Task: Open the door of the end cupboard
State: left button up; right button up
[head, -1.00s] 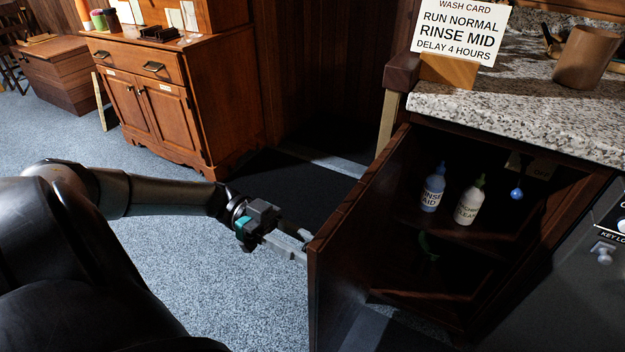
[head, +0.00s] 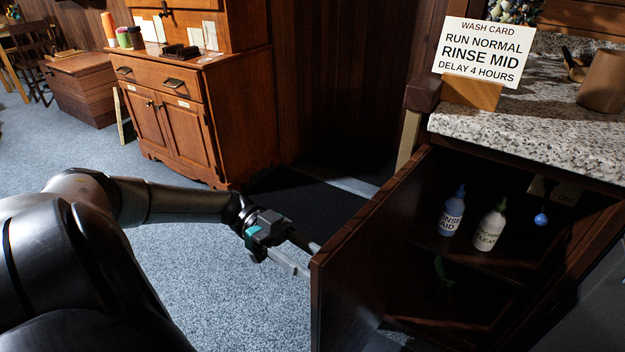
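The end cupboard's dark wood door (head: 365,245) stands well open, swung out toward me, with the shelved interior (head: 470,265) in plain sight. My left gripper (head: 307,260) is at the door's free edge, on its outer side. Its two fingers are apart, and their tips reach the edge or pass behind it. I cannot tell whether they touch the door. The door's outer face and any handle on it are hidden. My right gripper is not in view.
A blue rinse aid bottle (head: 452,212) and a white cleaner bottle (head: 489,228) stand on the cupboard shelf. Above is a granite counter (head: 520,138) with a wash card (head: 484,52) and a brown cup (head: 604,82). A wooden cabinet (head: 185,120) stands behind; carpet is clear left of the door.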

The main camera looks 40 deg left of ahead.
pick_arm(q)
jog(key=shift+o, duration=1.3)
jog(key=s+a+b, duration=0.1)
jog(key=a+b, duration=0.2)
jog(key=a, duration=0.9)
jog(key=shift+s, duration=0.15)
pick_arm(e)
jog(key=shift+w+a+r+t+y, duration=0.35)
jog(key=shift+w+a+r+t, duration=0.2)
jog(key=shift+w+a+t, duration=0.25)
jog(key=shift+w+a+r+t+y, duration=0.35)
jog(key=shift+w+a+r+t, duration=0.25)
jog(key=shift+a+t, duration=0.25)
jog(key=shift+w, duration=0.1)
